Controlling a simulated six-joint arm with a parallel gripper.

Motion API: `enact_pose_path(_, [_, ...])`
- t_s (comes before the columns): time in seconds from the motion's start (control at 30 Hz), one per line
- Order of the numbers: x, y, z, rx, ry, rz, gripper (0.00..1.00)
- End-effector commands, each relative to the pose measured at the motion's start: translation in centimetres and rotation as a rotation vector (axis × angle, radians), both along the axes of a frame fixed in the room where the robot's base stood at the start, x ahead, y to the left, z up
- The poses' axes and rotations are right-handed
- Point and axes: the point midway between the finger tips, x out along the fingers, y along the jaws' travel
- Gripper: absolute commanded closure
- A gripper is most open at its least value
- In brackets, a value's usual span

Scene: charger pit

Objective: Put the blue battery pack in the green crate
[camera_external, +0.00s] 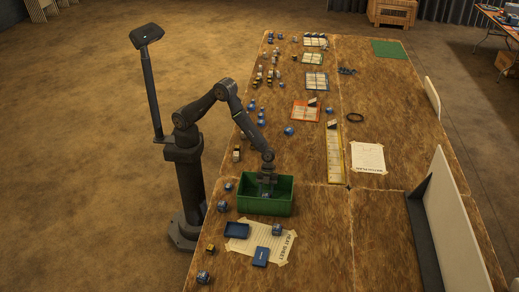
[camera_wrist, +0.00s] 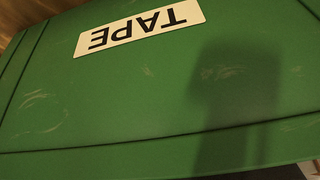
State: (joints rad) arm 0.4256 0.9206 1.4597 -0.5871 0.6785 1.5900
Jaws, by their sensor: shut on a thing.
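The green crate (camera_external: 282,209) stands on the near left part of the table. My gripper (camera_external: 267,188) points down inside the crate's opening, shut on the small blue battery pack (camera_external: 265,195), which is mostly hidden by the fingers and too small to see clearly. I cannot tell whether the pack touches the crate floor. In the wrist view, the green crate wall (camera_wrist: 120,105) fills the picture, with a white label reading TAPE, and a dark shadow falls across it. Neither fingers nor pack show there.
A blue tray (camera_external: 236,230), a blue box (camera_external: 261,256) and several small blue packs lie on and around a paper sheet (camera_external: 284,243) in front of the crate. More small parts and coloured boards line the table's left side. A white panel (camera_external: 452,225) stands at right.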

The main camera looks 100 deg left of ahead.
Motion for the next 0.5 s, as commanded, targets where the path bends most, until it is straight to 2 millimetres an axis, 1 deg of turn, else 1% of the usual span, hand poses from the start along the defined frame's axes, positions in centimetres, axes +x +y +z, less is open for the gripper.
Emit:
enact_pose_path(0.37, [0.05, -0.04, -0.50, -0.001, -0.001, 0.000, 0.88])
enact_pose_path(0.4, [0.04, -0.03, -0.50, -0.001, -0.001, -0.001, 0.53])
enact_pose_path(0.47, [0.04, -0.03, -0.49, -0.001, -0.001, -0.001, 0.41])
enact_pose_path(0.5, [0.03, -0.03, -0.49, -0.001, -0.001, -0.001, 0.37])
